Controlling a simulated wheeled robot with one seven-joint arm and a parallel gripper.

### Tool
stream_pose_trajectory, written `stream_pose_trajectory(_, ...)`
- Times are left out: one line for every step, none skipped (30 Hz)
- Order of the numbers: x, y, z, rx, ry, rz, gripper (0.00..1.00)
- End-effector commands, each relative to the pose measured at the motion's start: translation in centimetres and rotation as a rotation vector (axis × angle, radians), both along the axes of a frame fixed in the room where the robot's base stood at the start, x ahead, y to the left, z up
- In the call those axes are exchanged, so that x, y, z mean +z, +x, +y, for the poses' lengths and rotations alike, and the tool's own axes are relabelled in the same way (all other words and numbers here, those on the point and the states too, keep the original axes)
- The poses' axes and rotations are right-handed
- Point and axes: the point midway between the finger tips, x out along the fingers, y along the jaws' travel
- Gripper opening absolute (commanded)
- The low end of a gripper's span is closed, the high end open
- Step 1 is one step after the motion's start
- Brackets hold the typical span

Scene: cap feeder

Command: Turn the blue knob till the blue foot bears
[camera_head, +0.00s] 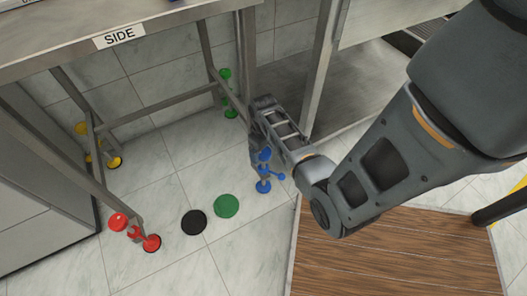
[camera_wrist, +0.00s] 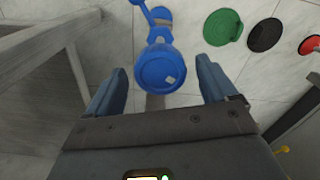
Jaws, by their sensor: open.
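The blue knob (camera_wrist: 160,69) is round with a small pale mark, and sits between my fingers in the wrist view. My gripper (camera_wrist: 158,76) is open, one finger on each side with visible gaps. In the head view the blue knob (camera_head: 264,155) is partly hidden by my gripper (camera_head: 259,143), at the near right table leg. The blue foot (camera_head: 263,187) is below it at floor level, with a blue side arm. In the wrist view the blue foot (camera_wrist: 161,15) is partly covered by the knob. I cannot tell whether it touches the floor.
The metal table (camera_head: 165,30) carries a SIDE sign. Its other legs have red (camera_head: 151,243), yellow (camera_head: 114,162) and green (camera_head: 230,113) feet. Loose black (camera_head: 193,222), green (camera_head: 226,205) and red (camera_head: 117,221) discs lie on the floor. A wooden platform (camera_head: 390,255) is at the right.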

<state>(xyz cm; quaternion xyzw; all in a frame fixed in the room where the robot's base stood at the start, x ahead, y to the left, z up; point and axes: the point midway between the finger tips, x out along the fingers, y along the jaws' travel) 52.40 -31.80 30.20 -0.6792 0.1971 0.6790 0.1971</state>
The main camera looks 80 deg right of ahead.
Motion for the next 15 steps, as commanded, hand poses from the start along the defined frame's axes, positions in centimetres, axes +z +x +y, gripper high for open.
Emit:
stream_pose_trajectory(-0.20, -0.01, -0.01, 0.000, 0.000, 0.000, 0.86)
stream_pose_trajectory(-0.23, -0.01, 0.01, 0.000, 0.000, 0.000, 0.86)
stream_pose_trajectory(-0.24, -0.01, 0.01, 0.000, 0.000, 0.000, 0.86)
stream_pose_trajectory(-0.24, 0.00, 0.01, 0.000, 0.000, 0.000, 0.86)
stream_pose_trajectory(-0.22, 0.00, 0.01, 0.000, 0.000, 0.000, 0.86)
stream_pose_trajectory(-0.21, 0.00, 0.01, 0.000, 0.000, 0.000, 0.86)
stream_pose_trajectory(-0.20, 0.00, 0.01, 0.000, 0.000, 0.000, 0.86)
stream_pose_trajectory(-0.20, 0.00, 0.02, 0.000, 0.000, 0.000, 0.86)
stream_pose_trajectory(-0.20, 0.00, 0.02, 0.000, 0.000, 0.000, 0.84)
stream_pose_trajectory(-0.20, 0.00, 0.02, 0.000, 0.000, 0.000, 0.81)
stream_pose_trajectory(-0.20, 0.00, 0.02, 0.000, 0.000, 0.000, 0.78)
stream_pose_trajectory(-0.20, 0.00, 0.02, 0.000, 0.000, 0.000, 0.74)
stream_pose_trajectory(-0.20, -0.01, 0.03, 0.000, 0.000, 0.000, 0.71)
stream_pose_trajectory(-0.20, 0.01, 0.03, 0.000, 0.000, 0.000, 0.69)
stream_pose_trajectory(-0.20, 0.00, 0.04, 0.000, 0.000, 0.000, 0.65)
